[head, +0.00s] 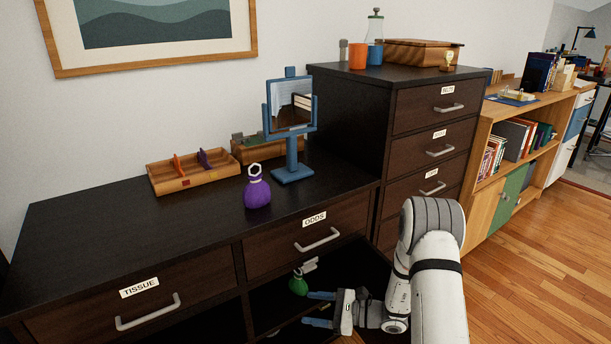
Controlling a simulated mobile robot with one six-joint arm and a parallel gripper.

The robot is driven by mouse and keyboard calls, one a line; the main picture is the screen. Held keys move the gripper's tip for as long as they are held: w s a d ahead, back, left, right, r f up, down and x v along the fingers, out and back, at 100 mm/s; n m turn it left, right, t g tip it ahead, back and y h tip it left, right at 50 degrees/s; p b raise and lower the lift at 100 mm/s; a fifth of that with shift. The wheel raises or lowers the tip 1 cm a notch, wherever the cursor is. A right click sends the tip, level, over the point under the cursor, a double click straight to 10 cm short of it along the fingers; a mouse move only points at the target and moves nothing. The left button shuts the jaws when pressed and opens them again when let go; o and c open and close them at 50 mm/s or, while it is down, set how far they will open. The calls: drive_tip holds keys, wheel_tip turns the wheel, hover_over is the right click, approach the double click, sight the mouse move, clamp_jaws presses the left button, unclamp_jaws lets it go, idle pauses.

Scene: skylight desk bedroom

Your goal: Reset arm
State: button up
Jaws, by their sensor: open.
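My gripper (320,309) is low in the head view, in front of the open shelf space under the drawer labelled ODDS (310,234). Its two blue fingers are apart and point left, with nothing visible between them. A small green pouch-like thing (298,284) is in the dark compartment, just above and left of the upper finger. Whether the finger touches it I cannot tell.
A taller drawer cabinet (425,150) stands close to the arm. Wooden floor (540,260) at right is clear.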

drive_tip(key=s+r+n+g+h+p, duration=0.3)
drive_tip(key=s+r+n+p, duration=0.3)
drive_tip(key=r, duration=0.7)
drive_tip(key=s+r+n+g+h+p, duration=0.45)
drive_tip(key=s+r, duration=0.35)
drive_tip(key=r, duration=0.5)
drive_tip(key=s+d+r+n+t+h+p, duration=0.3)
drive_tip(key=s+d+r+n+h+p, duration=0.1)
drive_tip(key=r, duration=0.5)
drive_tip(key=s+d+r+n+t+h+p, duration=0.3)
drive_tip(key=s+d+r+n+h+p, duration=0.1)
drive_tip(key=r, duration=0.6)
drive_tip(key=s+d+h+p, duration=0.1)
drive_tip(key=s+d+p, duration=0.1)
drive_tip(key=s+d, duration=0.1)
drive_tip(key=shift+d+r, duration=0.3)
drive_tip(key=shift+d, duration=0.5)
